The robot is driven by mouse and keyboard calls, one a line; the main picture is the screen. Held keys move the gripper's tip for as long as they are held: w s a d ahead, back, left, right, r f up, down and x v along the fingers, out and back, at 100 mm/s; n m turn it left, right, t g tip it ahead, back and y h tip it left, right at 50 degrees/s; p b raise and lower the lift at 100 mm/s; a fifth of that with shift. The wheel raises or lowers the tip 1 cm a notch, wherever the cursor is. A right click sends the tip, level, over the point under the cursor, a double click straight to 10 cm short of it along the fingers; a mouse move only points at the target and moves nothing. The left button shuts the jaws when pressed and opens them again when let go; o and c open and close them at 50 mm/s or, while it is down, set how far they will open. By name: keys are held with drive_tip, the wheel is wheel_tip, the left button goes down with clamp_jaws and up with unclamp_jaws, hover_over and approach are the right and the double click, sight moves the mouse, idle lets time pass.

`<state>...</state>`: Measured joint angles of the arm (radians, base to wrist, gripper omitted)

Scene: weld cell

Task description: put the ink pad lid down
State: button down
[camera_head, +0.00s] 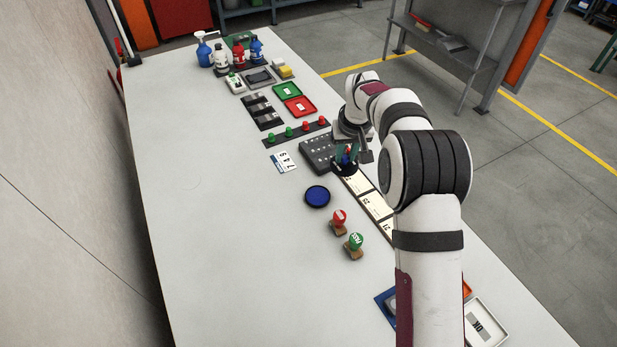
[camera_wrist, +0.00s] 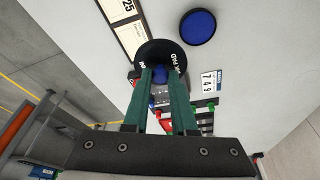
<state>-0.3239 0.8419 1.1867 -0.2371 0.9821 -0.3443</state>
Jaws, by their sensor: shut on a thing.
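The ink pad lid is a round black disc with white lettering and a blue knob. In the wrist view the lid (camera_wrist: 147,52) is held by its knob between the green fingers of my gripper (camera_wrist: 160,76). In the head view the lid (camera_head: 344,170) is partly hidden under my gripper (camera_head: 347,156), beside a dark block with holes. The open ink pad (camera_head: 317,196) is a blue round pad with a dark rim on the table, left of and nearer than the lid. The pad (camera_wrist: 198,26) also shows in the wrist view, apart from the lid.
Cream cards (camera_head: 366,198) lie in a row by the lid. A red stamp (camera_head: 339,220) and a green stamp (camera_head: 355,244) stand nearer. A dark holed block (camera_head: 318,154) and a number card (camera_head: 284,162) lie beyond the pad. The table's left side (camera_head: 215,220) is clear.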

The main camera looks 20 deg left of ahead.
drive_tip(key=a+f, duration=0.2)
drive_tip(key=a, duration=0.2)
drive_tip(key=a+f, duration=0.2)
drive_tip(key=a, duration=0.2)
drive_tip(key=a+f, duration=0.3)
drive_tip(key=a, duration=0.1)
drive_tip(key=shift+w+f, duration=0.1)
drive_tip(key=shift+w, duration=0.2)
drive_tip(key=shift+f, duration=1.95)
drive_tip(key=shift+f, duration=0.1)
drive_tip(key=c, duration=0.7)
unclamp_jaws()
